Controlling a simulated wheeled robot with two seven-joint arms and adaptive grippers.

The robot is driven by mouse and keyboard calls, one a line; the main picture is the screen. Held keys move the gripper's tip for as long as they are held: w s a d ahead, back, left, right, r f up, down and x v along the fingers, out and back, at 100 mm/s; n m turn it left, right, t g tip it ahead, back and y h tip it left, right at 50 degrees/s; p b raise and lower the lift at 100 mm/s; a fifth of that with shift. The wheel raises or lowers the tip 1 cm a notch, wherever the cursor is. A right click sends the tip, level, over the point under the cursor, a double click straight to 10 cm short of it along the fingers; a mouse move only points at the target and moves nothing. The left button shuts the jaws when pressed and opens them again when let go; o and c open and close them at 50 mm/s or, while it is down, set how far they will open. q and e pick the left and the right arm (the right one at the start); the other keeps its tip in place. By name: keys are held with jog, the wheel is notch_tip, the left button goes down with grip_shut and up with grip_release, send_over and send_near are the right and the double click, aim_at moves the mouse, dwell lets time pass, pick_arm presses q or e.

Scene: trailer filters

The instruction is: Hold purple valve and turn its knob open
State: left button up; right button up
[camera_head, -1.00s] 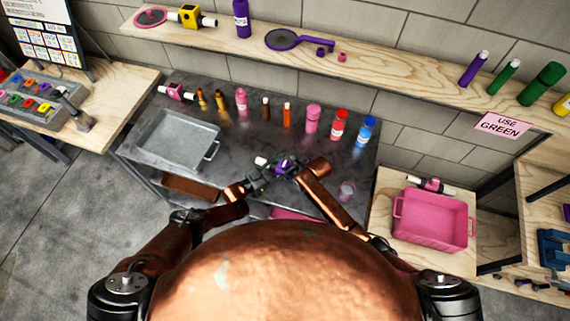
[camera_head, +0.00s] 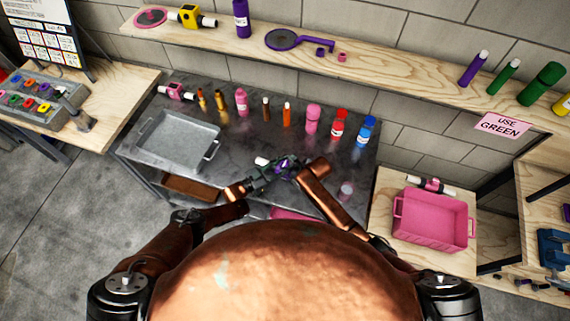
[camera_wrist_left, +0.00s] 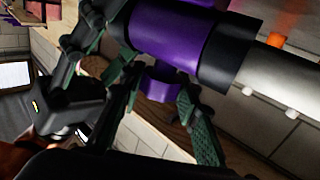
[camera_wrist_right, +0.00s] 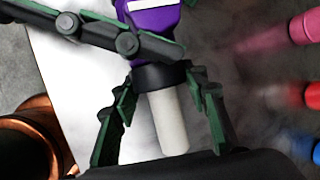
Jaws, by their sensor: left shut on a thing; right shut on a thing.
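The purple valve (camera_head: 283,167) is held above the dark metal table between my two grippers. In the left wrist view, its purple body (camera_wrist_left: 178,38) has a black collar and a white pipe end. My left gripper (camera_head: 262,176) has its green-padded fingers on either side of the small purple knob (camera_wrist_left: 160,84) and is shut on it. My right gripper (camera_head: 296,168) is shut on the valve's other part; in the right wrist view its fingers flank the black collar (camera_wrist_right: 160,77) and white pipe (camera_wrist_right: 168,122). The fingers hide parts of the valve.
Several bottles stand along the table's back, including a red one (camera_head: 338,126) and a blue one (camera_head: 364,134). A grey metal tray (camera_head: 148,150) lies at the table's left. A pink bin (camera_head: 432,232) stands on the right-hand wooden bench. A wooden shelf (camera_head: 385,62) runs above.

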pick_arm(q)
jog(key=shift+s+f, duration=0.1)
jog(key=shift+s+d+f+n+t+y, duration=0.1)
jog(key=shift+s+f+n+t+y, duration=0.05)
jog(key=shift+n+t+y, duration=0.2)
jog(key=shift+s+n+t+y, duration=0.1)
jog(key=shift+n+t+y, duration=0.25)
jog(key=shift+n+t, duration=0.15)
jog(key=n+t+y, duration=0.2)
jog(key=y, duration=0.1)
jog(key=n+t+y, duration=0.1)
jog(key=n+t, duration=0.1)
jog(key=shift+w+d+r+y, duration=0.2)
jog(key=shift+r+y, duration=0.05)
jog(key=shift+y, duration=0.15)
jog(key=shift+w+a+r+n+t+y, duration=0.1)
jog(key=shift+n+t+y, duration=0.25)
jog(key=shift+y, duration=0.25)
jog(key=shift+w+n+t+y, duration=0.1)
jog(key=shift+n+t+y, duration=0.1)
jog(key=shift+n+y, duration=0.3)
jog(key=shift+a+y, duration=0.1)
jog(key=shift+y, duration=0.3)
jog(key=o, duration=1.2)
jog(key=shift+a, duration=0.1)
